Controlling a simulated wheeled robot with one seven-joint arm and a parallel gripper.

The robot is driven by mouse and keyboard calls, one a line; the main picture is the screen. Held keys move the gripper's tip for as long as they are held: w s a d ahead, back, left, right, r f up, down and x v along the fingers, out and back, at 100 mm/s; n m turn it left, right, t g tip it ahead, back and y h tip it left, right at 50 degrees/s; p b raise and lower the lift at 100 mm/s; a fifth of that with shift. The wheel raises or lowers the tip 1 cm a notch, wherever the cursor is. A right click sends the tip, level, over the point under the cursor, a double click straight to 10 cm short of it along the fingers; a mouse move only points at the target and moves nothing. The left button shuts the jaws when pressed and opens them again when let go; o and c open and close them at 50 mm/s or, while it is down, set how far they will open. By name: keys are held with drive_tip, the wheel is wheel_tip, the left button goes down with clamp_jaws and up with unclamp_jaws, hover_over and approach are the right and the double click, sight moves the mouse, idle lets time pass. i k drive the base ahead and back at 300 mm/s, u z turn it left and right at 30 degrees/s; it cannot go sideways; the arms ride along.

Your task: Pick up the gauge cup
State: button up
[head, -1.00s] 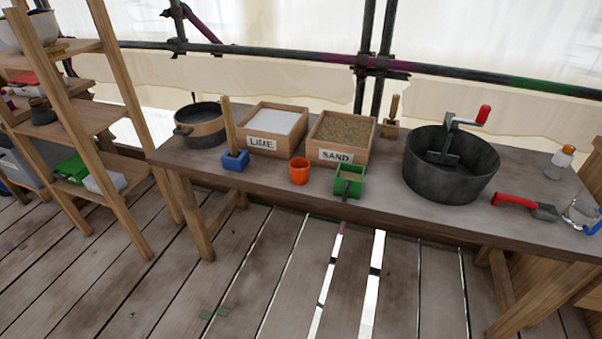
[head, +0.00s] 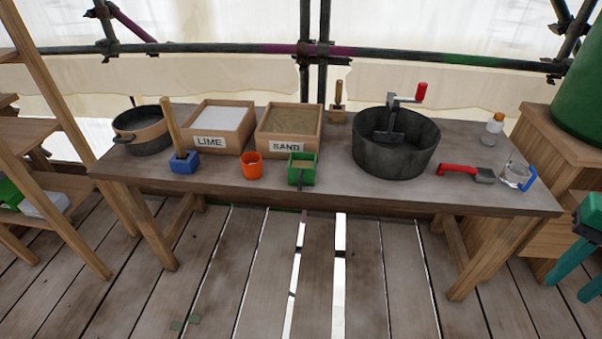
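A small orange cup (head: 251,166), which I take to be the gauge cup, stands upright near the front edge of the wooden workbench (head: 225,185). It is in front of the gap between the lime box (head: 217,127) and the sand box (head: 289,130). A green square scoop (head: 302,169) with its handle toward me is just right of it. A blue-based tool with an upright wooden handle (head: 184,161) is to its left. Nothing touches the cup. My gripper is not in view.
A dark mixing tub (head: 395,150) with a red-handled crank, a red-handled trowel (head: 465,170) and a clear jug (head: 516,174) stand further right. A dark pot (head: 143,130) is at the left end. Shelves (head: 50,180) stand left. The plank floor in front has open gaps.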

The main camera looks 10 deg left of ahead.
sight(252, 166)
drive_tip(key=z, duration=0.3)
drive_tip(key=k, duration=1.4)
drive_tip(key=u, duration=0.95)
drive_tip(key=i, duration=0.95)
drive_tip(key=z, duration=0.05)
